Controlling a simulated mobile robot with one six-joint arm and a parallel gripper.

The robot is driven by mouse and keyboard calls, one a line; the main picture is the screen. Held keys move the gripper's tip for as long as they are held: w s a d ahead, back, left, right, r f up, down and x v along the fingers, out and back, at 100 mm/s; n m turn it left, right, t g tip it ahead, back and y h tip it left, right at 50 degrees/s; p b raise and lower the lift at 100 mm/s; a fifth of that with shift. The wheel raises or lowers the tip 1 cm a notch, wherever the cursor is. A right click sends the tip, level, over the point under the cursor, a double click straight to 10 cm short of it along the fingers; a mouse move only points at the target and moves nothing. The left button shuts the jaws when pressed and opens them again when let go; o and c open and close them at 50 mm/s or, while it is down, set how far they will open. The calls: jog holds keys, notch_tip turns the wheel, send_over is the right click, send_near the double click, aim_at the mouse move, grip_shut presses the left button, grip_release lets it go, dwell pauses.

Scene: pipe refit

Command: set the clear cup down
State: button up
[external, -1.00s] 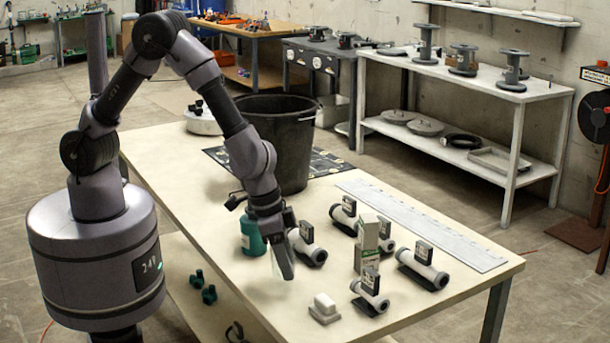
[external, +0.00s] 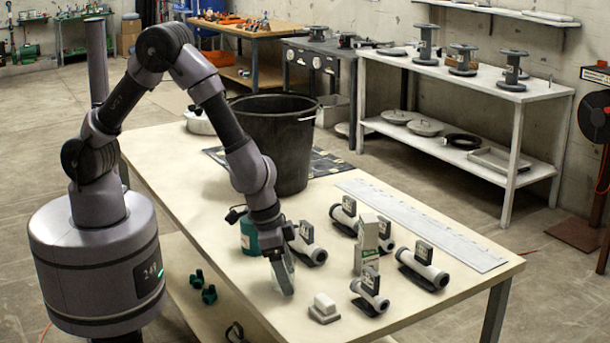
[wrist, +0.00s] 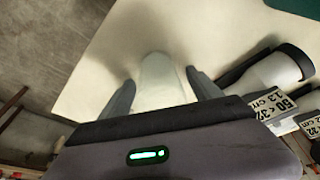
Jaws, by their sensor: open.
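The clear cup (wrist: 160,82) shows in the wrist view as a pale, see-through shape between my two fingers, over the cream table top. My gripper (wrist: 161,95) is open, with one finger on each side of the cup and a narrow gap visible beside it. In the external view my gripper (external: 283,282) points down, low over the near part of the table. The cup is too faint there to tell exactly how its base meets the table.
A teal bottle (external: 249,236) stands just behind my gripper. A black bucket (external: 290,150) stands farther back. The table's near-left edge is close.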

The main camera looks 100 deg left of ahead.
jog(key=p+v, duration=0.4)
jog(key=v, duration=0.9)
jog(key=shift+w+a+r, duration=0.15)
jog(key=shift+r, duration=0.05)
jog(key=s+a+r+m, duration=0.2)
jog(key=s+r, duration=0.3)
jog(key=r, duration=0.4)
jog(key=s+a+r+m+t, duration=0.1)
jog(key=s+r, duration=0.3)
jog(key=s, duration=0.4)
jog(key=s+a+r+m+t+y, duration=0.1)
jog(key=s+r+m, duration=0.3)
jog(key=s, duration=0.5)
jog(key=shift+a+r+t, duration=0.3)
jog(key=shift+a+r, duration=0.2)
jog(key=shift+r, duration=0.05)
